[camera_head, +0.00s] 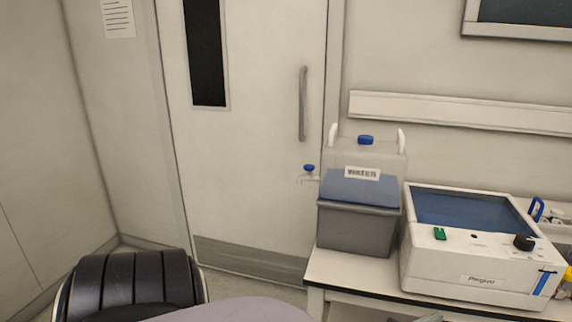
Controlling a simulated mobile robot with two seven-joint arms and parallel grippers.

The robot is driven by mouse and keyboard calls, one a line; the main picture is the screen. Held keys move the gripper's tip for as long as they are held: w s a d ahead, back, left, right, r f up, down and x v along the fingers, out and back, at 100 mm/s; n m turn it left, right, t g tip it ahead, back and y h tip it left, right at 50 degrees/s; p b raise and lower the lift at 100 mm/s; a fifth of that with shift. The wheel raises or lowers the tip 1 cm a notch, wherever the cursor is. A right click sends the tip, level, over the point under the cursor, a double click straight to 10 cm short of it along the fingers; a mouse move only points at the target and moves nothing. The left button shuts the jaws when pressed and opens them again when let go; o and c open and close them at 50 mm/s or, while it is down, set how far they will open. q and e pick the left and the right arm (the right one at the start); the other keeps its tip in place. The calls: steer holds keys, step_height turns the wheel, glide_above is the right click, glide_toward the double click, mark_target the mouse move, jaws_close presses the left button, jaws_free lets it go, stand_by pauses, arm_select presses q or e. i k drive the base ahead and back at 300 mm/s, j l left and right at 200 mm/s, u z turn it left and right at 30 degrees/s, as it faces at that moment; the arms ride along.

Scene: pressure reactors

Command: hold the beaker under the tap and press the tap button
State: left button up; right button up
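The tap (308,176) sticks out to the left from the clear water container and has a blue button (309,167) on top. The water container (364,184) has a blue cap, white handles and a WATER label. It holds blue liquid and stands on a grey box (353,228) at the left end of the bench. The space under the tap is empty, with the door behind it. No beaker can be made out in this view. Neither gripper is in view.
A white machine (476,277) with a blue lid window, a green switch and a black knob stands on the white bench (332,270), right of the container. A closed door (258,130) is behind. A black ribbed shape (130,280) is at the lower left.

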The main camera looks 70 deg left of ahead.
mark_target(309, 167)
steer(key=k+j, duration=0.1)
steer(key=j, duration=1.8)
steer(key=k+j, duration=0.15)
steer(key=j, duration=0.8)
steer(key=k+j, duration=0.1)
steer(key=j, duration=0.85)
steer(key=z, duration=1.05)
